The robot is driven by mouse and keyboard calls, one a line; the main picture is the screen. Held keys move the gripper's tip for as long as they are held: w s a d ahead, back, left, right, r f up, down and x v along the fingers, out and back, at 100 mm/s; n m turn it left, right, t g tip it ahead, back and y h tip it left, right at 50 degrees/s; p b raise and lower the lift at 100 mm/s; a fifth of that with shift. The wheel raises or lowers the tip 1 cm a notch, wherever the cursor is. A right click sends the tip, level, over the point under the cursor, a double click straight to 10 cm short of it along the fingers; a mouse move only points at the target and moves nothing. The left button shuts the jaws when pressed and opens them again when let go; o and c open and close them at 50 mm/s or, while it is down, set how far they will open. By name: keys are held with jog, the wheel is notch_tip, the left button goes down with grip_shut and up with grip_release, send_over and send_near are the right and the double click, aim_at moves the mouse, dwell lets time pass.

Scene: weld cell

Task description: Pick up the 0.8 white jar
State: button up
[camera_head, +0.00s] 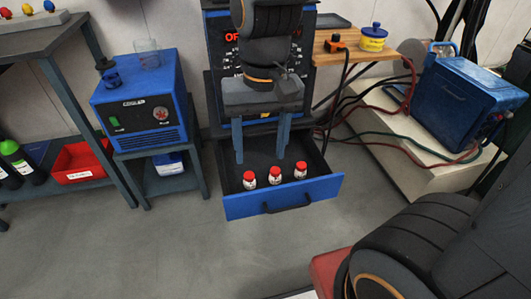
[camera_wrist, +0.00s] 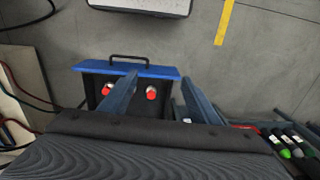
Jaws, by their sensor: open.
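Three white jars with red lids stand upright in a row in the open blue-fronted drawer (camera_head: 240,208): a left jar (camera_head: 249,181), a middle jar (camera_head: 275,176) and a right jar (camera_head: 300,171). Their labels are too small to read, so I cannot tell which is the 0.8 jar. My gripper (camera_head: 260,158) is open and empty, fingers pointing down above the drawer, behind the row in the head view. In the wrist view, my gripper (camera_wrist: 159,79) spans one red lid (camera_wrist: 151,92). Another lid (camera_wrist: 107,89) lies left of both fingers. The third jar appears hidden by a finger.
The drawer front has a dark handle (camera_head: 288,209). A blue machine (camera_head: 140,100) on a stand is at left, near a red bin (camera_head: 80,161). A wooden shelf (camera_head: 345,54) holds a yellow-and-blue tin (camera_head: 373,39). Cables run at right. The floor before the drawer is clear.

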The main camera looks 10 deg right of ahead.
jog(key=w+d+f+m+p, duration=0.25)
jog(key=w+f+m, duration=0.55)
jog(key=w, duration=0.4)
jog(key=m+p, duration=0.2)
jog(key=m, duration=0.7)
send_over(275, 170)
jog(key=shift+h, duration=0.3)
notch_tip(275, 170, down, 15)
jog(key=shift+r, duration=0.1)
jog(key=shift+w+d+f+m, duration=0.2)
jog(key=shift+f+m, duration=0.2)
jog(key=shift+f, duration=0.25)
notch_tip(275, 170, down, 7)
jog(key=shift+s+a+f+b, duration=0.1)
jog(key=shift+f+b, duration=0.1)
jog(key=shift+b, duration=0.4)
jog(key=shift+c, duration=0.3)
jog(key=shift+r, duration=0.15)
jog(key=c, duration=1.2)
